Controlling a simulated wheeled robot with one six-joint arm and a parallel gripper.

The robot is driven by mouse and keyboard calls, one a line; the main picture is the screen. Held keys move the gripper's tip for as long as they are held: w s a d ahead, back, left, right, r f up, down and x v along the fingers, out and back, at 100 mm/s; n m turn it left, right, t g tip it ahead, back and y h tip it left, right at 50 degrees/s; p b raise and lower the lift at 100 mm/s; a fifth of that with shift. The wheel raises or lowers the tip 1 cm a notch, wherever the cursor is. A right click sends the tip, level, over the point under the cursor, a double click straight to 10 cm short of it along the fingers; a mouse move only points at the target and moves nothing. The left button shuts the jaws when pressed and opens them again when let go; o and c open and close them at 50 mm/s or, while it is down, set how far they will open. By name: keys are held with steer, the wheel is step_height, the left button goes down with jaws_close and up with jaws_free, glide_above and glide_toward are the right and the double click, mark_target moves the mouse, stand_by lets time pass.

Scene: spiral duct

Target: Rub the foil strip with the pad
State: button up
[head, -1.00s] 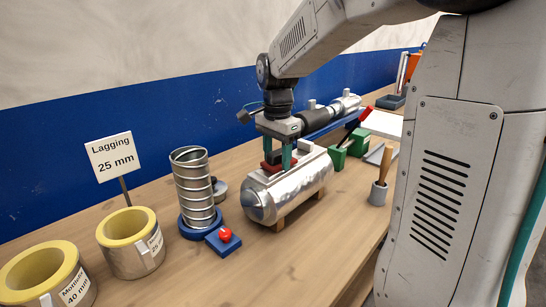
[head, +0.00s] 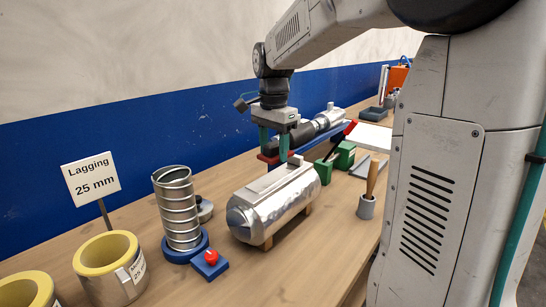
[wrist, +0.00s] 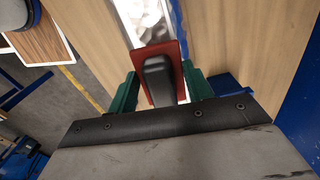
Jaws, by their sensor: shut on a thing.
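My gripper (head: 274,147) is shut on the pad, a red plate with a dark handle. The pad (head: 267,157) is partly hidden behind a green finger in the head view. In the wrist view the red pad (wrist: 172,53) and its dark handle (wrist: 156,78) sit between the green fingers. The pad appears above or just behind the strip; contact cannot be told.
A spiral duct (head: 178,215) on a blue base and a red button box (head: 209,263) stand left. Yellow-lined lagging rings (head: 110,268) are front left. Wood before the cylinder is clear.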

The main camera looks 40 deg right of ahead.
steer(key=shift+r, duration=1.35)
steer(key=shift+s, duration=0.1)
